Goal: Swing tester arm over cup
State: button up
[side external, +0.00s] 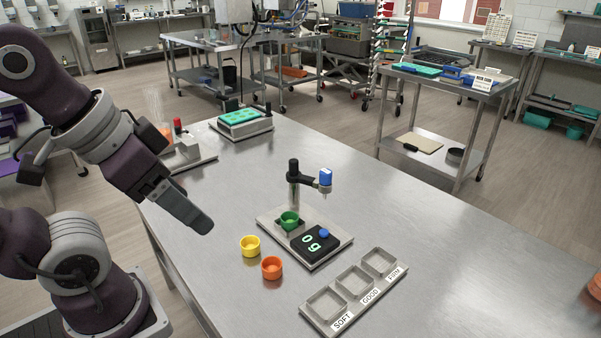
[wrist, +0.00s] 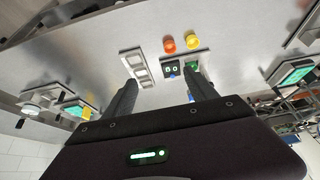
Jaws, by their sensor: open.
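The tester stands on a grey base plate (side external: 325,256). The green cup sits on the plate beside a black scale (side external: 313,242) reading "0g"; the cup also shows in the wrist view (wrist: 191,66). My gripper (side external: 197,222) is open and empty, above the table left of the tester. In the wrist view its fingers (wrist: 165,80) are spread apart.
A yellow cup (side external: 250,246) and an orange cup (side external: 272,268) stand left of the plate. A three-compartment tray (side external: 318,320) labelled SOFT, GOOD and a third word lies in front.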

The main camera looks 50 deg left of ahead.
jog(key=shift+c, duration=1.1)
jog(key=w+a+r+n, duration=0.1)
jog(key=w, duration=0.2)
jog(key=w+a+r+n, duration=0.1)
jog(key=w+n, duration=0.1)
jog(key=w, duration=0.2)
jog(key=w+a+r+n+g, duration=0.1)
jog(key=w, duration=0.2)
jog(key=shift+w, duration=0.2)
jog(key=shift+c, duration=1.2)
jog(key=n+g+y, duration=0.3)
jog(key=n+y, duration=0.1)
jog(key=n, duration=0.5)
send_over(294, 160)
jog(key=s+d, duration=0.1)
jog(key=d, duration=0.2)
notch_tip(294, 160, down, 11)
jog(key=shift+n, duration=0.3)
jog(key=x, duration=0.7)
jog(key=shift+a, duration=0.25)
jog(key=shift+r, duration=0.1)
grip_shut()
